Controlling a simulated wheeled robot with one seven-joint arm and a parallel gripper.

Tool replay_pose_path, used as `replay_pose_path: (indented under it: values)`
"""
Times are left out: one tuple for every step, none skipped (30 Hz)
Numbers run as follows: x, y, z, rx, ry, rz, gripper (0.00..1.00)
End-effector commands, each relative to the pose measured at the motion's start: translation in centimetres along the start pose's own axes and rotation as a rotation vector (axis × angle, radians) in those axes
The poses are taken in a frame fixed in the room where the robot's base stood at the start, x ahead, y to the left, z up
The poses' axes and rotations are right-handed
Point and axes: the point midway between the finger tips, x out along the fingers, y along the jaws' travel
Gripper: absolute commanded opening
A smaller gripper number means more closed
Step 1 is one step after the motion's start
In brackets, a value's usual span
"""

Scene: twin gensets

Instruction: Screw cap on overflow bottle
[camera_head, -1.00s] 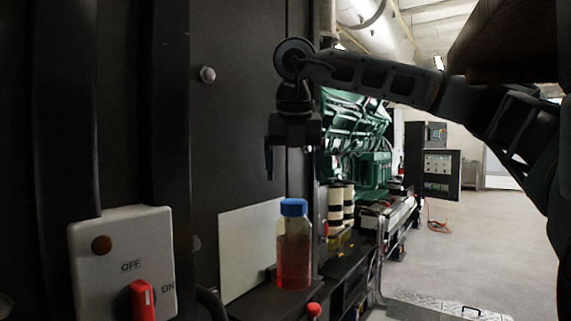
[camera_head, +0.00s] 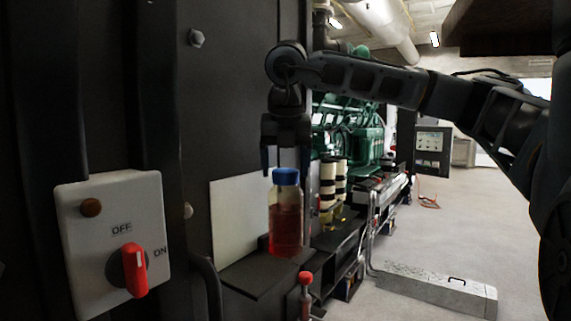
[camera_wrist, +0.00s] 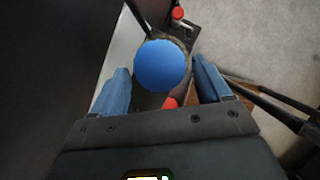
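The overflow bottle (camera_head: 286,222) is clear with red liquid and stands upright on a dark ledge. Its blue cap (camera_head: 286,177) sits on the bottle's top; whether it is tight cannot be told. My gripper (camera_head: 285,168) points down over the bottle, open and empty, with its fingertips near the height of the cap's top. In the wrist view the round blue cap (camera_wrist: 162,66) shows ahead of and between the two blue fingers (camera_wrist: 162,75), with a gap on each side. I see no finger touching it. The bottle's body is mostly hidden there.
A dark panel wall with a white plate (camera_head: 234,225) stands close behind the bottle. A grey switch box (camera_head: 114,240) with a red knob is at the left. A red-topped post (camera_head: 305,279) stands in front of the ledge. Open floor (camera_head: 455,225) lies to the right.

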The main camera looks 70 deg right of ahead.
Motion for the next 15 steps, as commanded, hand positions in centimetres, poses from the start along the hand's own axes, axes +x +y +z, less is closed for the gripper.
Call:
replay_pose_path:
  values:
    - [-0.01,0.0,0.0,0.0,0.0,0.0,0.72]
    - [-0.01,0.0,0.0,0.0,0.0,0.0,0.69]
    - [-0.01,0.0,0.0,0.0,0.0,0.0,0.65]
    - [-0.01,0.0,0.0,0.0,0.0,0.0,0.62]
    - [-0.01,0.0,0.0,0.0,0.0,0.0,0.6]
    - [-0.02,0.0,0.0,0.0,0.0,0.0,0.56]
    - [-0.02,0.0,0.0,0.0,0.0,0.0,0.53]
    - [-0.02,0.0,0.0,0.0,0.0,0.0,0.5]
    - [-0.02,0.0,0.0,0.0,0.0,0.0,0.46]
    - [-0.02,0.0,0.0,0.0,0.0,0.0,0.43]
    - [-0.02,0.0,0.0,0.0,0.0,0.0,0.4]
    - [-0.02,0.01,0.0,0.0,0.0,0.0,0.37]
    - [-0.02,0.01,0.0,0.0,0.0,0.0,0.34]
    - [-0.02,0.01,0.0,0.0,0.0,0.0,0.31]
    - [0.0,0.02,-0.01,0.001,0.0,0.0,0.31]
